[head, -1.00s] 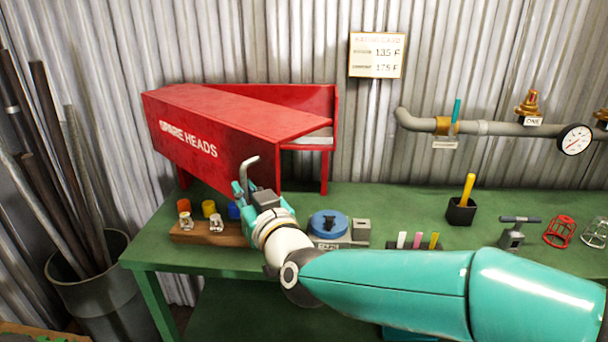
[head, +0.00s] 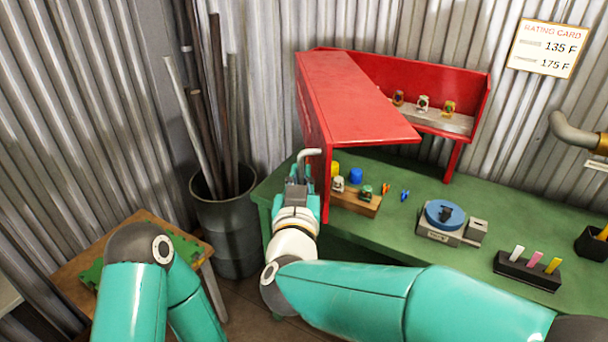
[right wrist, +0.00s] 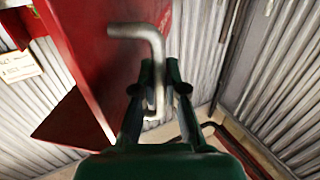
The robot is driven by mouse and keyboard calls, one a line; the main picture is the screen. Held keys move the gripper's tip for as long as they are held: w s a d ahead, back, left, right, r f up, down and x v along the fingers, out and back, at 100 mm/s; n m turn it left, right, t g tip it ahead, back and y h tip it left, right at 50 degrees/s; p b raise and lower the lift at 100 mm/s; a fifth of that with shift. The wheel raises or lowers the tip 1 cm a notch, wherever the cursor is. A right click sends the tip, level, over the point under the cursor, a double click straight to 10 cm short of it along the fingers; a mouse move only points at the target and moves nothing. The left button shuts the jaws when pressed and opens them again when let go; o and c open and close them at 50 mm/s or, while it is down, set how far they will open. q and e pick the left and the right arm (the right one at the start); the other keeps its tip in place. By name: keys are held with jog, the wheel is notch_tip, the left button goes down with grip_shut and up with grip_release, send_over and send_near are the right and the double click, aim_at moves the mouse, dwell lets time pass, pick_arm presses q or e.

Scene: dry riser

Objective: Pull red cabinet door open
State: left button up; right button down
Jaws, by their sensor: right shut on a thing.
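The red cabinet (head: 478,105) stands at the back of the green bench, and its thick red door (head: 355,100) is swung well out toward me on the left. A shelf with several small sprinkler heads (head: 423,103) shows inside. My right gripper (head: 300,178) is shut on the bent grey door handle (head: 311,153) at the door's near left side. The right wrist view shows the handle (right wrist: 150,45) between the fingers, beside the red door (right wrist: 85,55). My left arm is low at the left; its gripper is not seen.
A wooden block with coloured caps (head: 358,202) sits on the green bench (head: 400,230) under the door. A blue-topped device (head: 445,215) and a black holder (head: 527,270) stand to the right. A bin of pipes (head: 228,225) and a small table (head: 75,285) are left.

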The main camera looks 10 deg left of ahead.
jog(key=shift+r, duration=0.15)
jog(key=c, duration=1.5)
grip_release()
jog(key=shift+w+d, duration=0.1)
jog(key=shift+w, duration=0.05)
jog(key=s+d, duration=0.2)
jog(key=s, duration=1)
